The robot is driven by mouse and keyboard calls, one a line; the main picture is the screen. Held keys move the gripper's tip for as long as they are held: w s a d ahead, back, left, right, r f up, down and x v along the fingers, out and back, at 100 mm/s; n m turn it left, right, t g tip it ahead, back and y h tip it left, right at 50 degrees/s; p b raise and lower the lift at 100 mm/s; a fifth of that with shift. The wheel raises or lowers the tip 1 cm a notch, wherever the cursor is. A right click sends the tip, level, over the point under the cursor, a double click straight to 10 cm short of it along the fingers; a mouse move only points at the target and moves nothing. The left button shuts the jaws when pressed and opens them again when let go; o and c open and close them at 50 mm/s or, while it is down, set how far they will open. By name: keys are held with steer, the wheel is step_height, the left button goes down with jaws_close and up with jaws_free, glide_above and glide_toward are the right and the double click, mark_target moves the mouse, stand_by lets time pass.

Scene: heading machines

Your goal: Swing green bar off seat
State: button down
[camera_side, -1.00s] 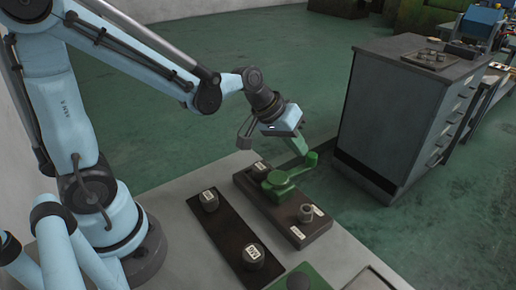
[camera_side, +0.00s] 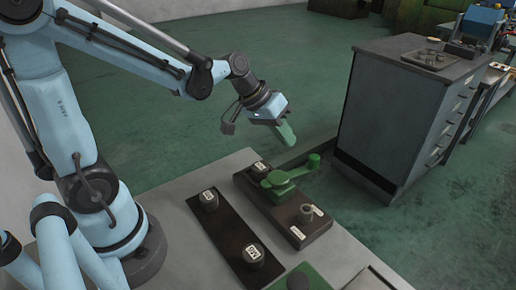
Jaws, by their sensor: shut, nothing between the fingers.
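The green bar (camera_side: 292,174) is mounted on a dark block (camera_side: 274,207) on the bench. Its wide hub sits on the block, and its arm points up and right to a round knob beyond the block's right edge. A small round hollow seat (camera_side: 306,212) stands on the near part of the block, uncovered by the bar. A labelled dark cylinder (camera_side: 260,169) stands at the far end, close to the hub. My gripper (camera_side: 289,138) has green fingers, shut and empty. It hangs in the air above and beyond the bar, apart from it.
A dark plate (camera_side: 227,230) beside the block carries two labelled cylinders (camera_side: 209,199) (camera_side: 253,255). A green pad (camera_side: 312,279) lies at the near edge. A grey drawer cabinet (camera_side: 388,115) stands to the right, with open floor behind the bench.

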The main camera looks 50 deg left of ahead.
steer(key=v, duration=0.9)
steer(key=s+d+f+m+t+y, duration=0.1)
steer(key=s+f+m+y, duration=0.1)
steer(key=s, duration=0.4)
steer(key=shift+d+f+t+y, duration=0.3)
steer(key=shift+f+y, duration=0.6)
steer(key=shift+f, duration=0.15)
